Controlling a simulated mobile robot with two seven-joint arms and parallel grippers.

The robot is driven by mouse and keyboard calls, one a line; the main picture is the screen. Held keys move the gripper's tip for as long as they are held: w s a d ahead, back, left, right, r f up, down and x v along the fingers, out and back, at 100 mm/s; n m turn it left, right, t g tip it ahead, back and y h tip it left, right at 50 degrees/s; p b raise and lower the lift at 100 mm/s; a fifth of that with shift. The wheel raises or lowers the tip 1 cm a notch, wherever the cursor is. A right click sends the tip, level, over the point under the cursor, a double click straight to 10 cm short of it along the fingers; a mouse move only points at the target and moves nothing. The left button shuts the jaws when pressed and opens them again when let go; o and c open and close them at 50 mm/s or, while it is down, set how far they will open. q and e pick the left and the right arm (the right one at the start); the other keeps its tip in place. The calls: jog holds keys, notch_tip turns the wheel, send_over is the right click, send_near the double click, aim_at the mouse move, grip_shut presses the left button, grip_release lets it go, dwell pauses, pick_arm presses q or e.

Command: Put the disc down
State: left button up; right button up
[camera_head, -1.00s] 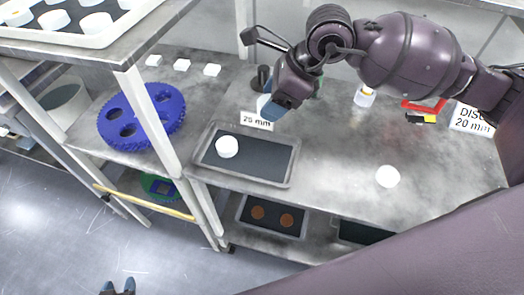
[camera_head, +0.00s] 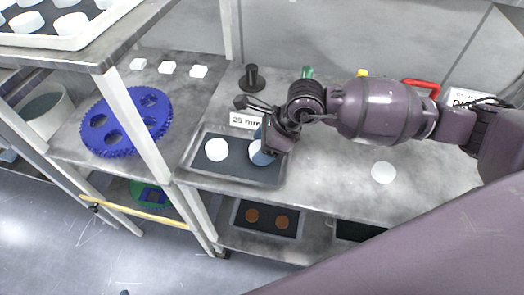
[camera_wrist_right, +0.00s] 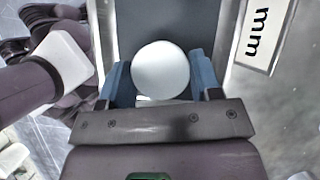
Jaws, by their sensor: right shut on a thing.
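A white disc (camera_head: 257,157) is between the blue fingertips of my right gripper (camera_head: 264,151), which is shut on it. The disc shows whole between the two blue fingers in the right wrist view (camera_wrist_right: 160,70). It is over the right half of the dark-lined metal tray (camera_head: 232,180); I cannot tell whether it touches the liner. Another white disc (camera_head: 217,150) lies in the tray's left half. Only a tiny tip of my left gripper (camera_head: 125,292) shows at the bottom edge, so its opening is hidden.
A "25 mm" sign (camera_head: 245,120) stands behind the tray, with a dark post (camera_head: 252,80) beyond. A loose white disc (camera_head: 383,172) lies on the bench to the right. A blue toothed carrier (camera_head: 127,122) and several white blocks (camera_head: 169,68) are at left. A shelf post stands left of the tray.

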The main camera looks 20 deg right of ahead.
jog(key=shift+f, duration=1.25)
jog(key=o, duration=0.9)
jog(key=shift+o, duration=0.9)
